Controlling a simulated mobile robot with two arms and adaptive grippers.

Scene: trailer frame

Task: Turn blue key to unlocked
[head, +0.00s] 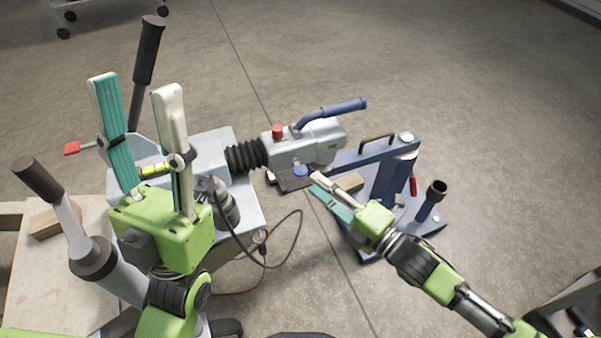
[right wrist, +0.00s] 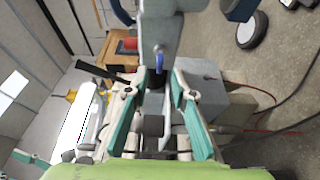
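The blue key (head: 300,171) sits on the grey coupling head (head: 322,141), low on its near side by a dark plate. It also shows as a small blue piece in the right wrist view (right wrist: 159,58), ahead of and between the fingertips. My right gripper (head: 314,182) is just right of and below the key in the head view. Its two fingers stand apart in the right wrist view (right wrist: 159,82), with nothing seen gripped between them. My left gripper (head: 138,88) is raised at the left, fingers pointing up, wide apart and empty. The key's exact turn angle is unclear.
A blue handle (head: 335,110) and red knob (head: 277,131) top the coupling. A blue stand (head: 393,180) is close beyond my right gripper. Levers (head: 147,58) and a hanging cable (head: 299,222) flank the grey frame.

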